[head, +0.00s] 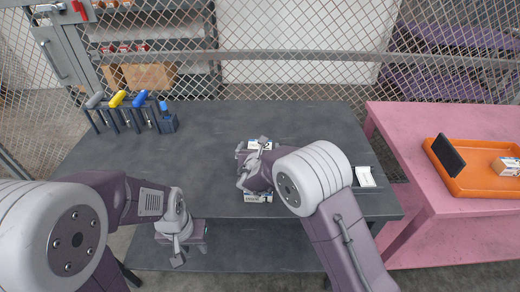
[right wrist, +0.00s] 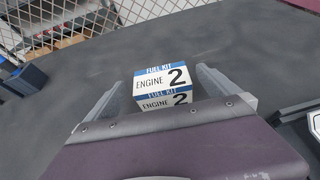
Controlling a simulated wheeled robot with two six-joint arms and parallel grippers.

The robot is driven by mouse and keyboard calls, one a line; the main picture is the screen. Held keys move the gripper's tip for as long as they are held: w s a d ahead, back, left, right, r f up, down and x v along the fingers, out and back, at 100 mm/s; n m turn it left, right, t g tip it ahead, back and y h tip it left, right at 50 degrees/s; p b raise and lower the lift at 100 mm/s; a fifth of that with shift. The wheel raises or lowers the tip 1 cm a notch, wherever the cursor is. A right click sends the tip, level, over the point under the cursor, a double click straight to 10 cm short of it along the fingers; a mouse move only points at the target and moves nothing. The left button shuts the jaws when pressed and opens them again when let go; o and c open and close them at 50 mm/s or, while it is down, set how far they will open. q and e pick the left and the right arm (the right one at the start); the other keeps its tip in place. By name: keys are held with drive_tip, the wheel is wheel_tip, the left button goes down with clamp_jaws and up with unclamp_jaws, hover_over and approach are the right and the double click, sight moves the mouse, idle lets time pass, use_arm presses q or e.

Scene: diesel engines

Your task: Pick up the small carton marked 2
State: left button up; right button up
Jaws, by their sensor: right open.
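The small carton marked 2 (right wrist: 160,84) is white with a blue band reading FUEL KIT and a large black 2. It stands on the dark table between the fingers of my right gripper (right wrist: 159,77), which is open. I see no contact clearly between fingers and carton. In the head view, the carton (head: 257,144) is partly hidden by my right gripper (head: 252,162).
A rack holding several coloured-handled tools (head: 130,112) stands at the table's back left. A dark tray with a white item (head: 366,177) lies at the right. A pink table (head: 415,135) holds an orange tray (head: 480,186) with another carton (head: 507,166). A mesh fence (head: 300,75) stands behind.

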drive_tip(key=x, duration=0.5)
drive_tip(key=shift+w+f+p, duration=0.1)
drive_tip(key=shift+f+p, duration=0.1)
drive_tip(key=shift+p, duration=0.1)
drive_tip(key=shift+r, duration=0.1)
drive_tip(key=shift+c, duration=0.9)
drive_tip(key=c, duration=1.4)
drive_tip(key=shift+r, duration=0.1)
drive_tip(key=shift+r, duration=0.4)
wheel_tip(320, 180, up, 3)
drive_tip(key=shift+f, duration=0.15)
drive_tip(key=d+r, duration=0.2)
drive_tip(key=d, duration=0.2)
drive_tip(key=s+d+r+b, duration=0.1)
drive_tip(key=d+r, duration=0.2)
drive_tip(key=d+r+b, duration=0.1)
drive_tip(key=d+r, duration=0.1)
drive_tip(key=d, duration=0.2)
drive_tip(key=shift+s+d+r, duration=0.15)
drive_tip(key=shift+s+d, duration=0.2)
